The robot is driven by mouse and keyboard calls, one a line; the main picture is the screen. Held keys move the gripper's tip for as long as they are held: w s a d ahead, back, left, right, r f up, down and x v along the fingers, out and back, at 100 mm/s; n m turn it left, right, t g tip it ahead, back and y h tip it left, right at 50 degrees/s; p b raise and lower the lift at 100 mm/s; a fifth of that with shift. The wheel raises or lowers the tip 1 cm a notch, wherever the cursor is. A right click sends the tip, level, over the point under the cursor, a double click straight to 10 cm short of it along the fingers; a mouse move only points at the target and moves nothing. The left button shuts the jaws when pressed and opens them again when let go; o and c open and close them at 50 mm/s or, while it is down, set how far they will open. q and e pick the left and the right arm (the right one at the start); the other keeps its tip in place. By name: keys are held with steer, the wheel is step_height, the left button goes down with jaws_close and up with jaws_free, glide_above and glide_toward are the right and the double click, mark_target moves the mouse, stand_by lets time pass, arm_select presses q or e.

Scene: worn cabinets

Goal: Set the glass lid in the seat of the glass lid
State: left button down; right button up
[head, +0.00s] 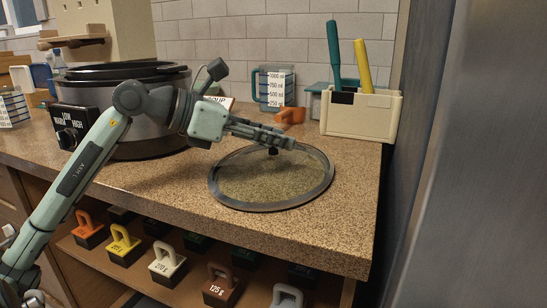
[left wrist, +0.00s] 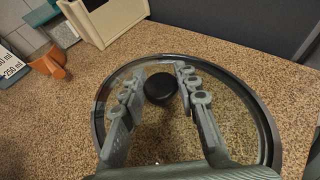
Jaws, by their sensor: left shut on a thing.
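The glass lid (head: 262,182) is a round clear disc with a dark rim and a black knob. It is over the counter, right of the slow cooker; I cannot tell whether it touches the counter. My left gripper (head: 283,143) is shut on the lid's knob. In the left wrist view, the fingers of my left gripper (left wrist: 160,76) flank the black knob (left wrist: 160,89), with the lid (left wrist: 244,112) spread around them. The slow cooker (head: 118,72), with a dark round top rim, stands left, partly hidden by my left arm; its opening is hard to see. My right gripper is not in view.
A cream holder (head: 360,116) with green and yellow handles stands behind the lid at right. A measuring jug (head: 275,88) and an orange cup (head: 291,116) are near the wall. Several handled weights (head: 168,262) sit on the shelf below. A grey panel (head: 480,150) bounds the right.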

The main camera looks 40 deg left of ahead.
arm_select(q)
steer(key=shift+r, duration=0.15)
step_height(320, 180, up, 9)
steer(key=shift+r+p, duration=0.1)
steer(key=shift+p, duration=0.2)
steer(key=shift+r, duration=0.35)
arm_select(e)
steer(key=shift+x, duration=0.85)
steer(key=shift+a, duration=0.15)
arm_select(q)
steer(key=c, duration=1.7)
jaws_free()
jaws_close()
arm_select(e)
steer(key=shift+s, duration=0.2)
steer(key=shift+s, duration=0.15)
